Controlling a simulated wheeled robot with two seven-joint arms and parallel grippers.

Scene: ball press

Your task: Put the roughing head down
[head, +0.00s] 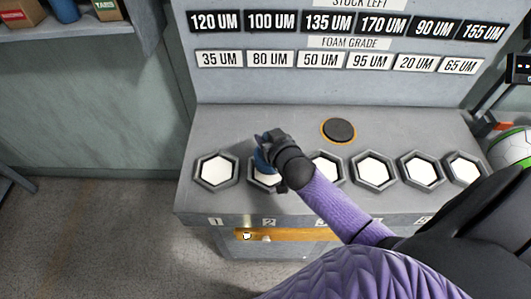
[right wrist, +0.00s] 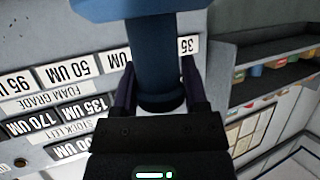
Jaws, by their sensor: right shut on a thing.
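My right gripper (head: 270,156) is over the second hexagonal socket (head: 258,184) from the left, above the label 2. It is shut on the blue roughing head, of which only a small blue part (head: 262,160) shows in the head view. In the right wrist view the roughing head (right wrist: 156,55) stands between the two fingers (right wrist: 157,92), with a broad blue part at the top edge and a dark round end near the palm. Whether it touches the socket cannot be told. My left gripper is not in view.
A row of several hexagonal sockets with white insides, such as the leftmost one (head: 215,171), lines the grey bench. A black disc with an orange rim (head: 339,130) lies behind them. A label panel (head: 330,40) rises behind. A green and white ball (head: 512,148) is at the right.

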